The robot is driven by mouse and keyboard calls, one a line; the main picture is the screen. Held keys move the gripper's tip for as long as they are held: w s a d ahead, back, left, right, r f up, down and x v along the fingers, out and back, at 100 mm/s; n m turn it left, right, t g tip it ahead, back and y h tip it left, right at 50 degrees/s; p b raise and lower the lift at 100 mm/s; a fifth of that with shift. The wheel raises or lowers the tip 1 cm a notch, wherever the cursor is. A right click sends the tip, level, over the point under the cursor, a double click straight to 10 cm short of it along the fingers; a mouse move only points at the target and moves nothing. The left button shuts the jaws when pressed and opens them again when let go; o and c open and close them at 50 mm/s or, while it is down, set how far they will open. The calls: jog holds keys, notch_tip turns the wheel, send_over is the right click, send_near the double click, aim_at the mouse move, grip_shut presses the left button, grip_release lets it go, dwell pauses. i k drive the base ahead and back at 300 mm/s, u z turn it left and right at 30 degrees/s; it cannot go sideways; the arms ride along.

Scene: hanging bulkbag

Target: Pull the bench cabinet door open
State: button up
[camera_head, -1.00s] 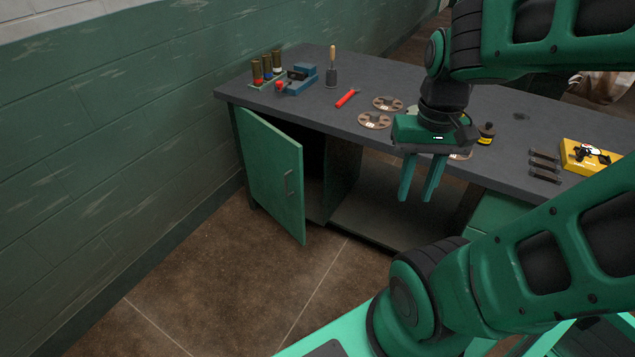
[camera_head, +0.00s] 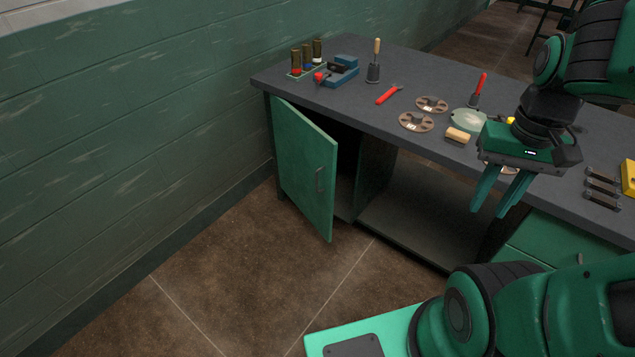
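The green bench cabinet door (camera_head: 305,165) stands partly open at the left end of the bench (camera_head: 350,105), swung out from its left edge. The dark cabinet inside shows behind the door. My gripper (camera_head: 501,212) hangs in front of the bench's right part, well to the right of the door and touching nothing. Its two green fingers point down with a gap between them, and nothing is between them.
A green wall (camera_head: 110,130) runs close on the left. The floor (camera_head: 260,260) before the door is clear.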

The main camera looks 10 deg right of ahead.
aim_at(307, 157)
jog(key=i, duration=0.95)
jog(key=u, duration=0.1)
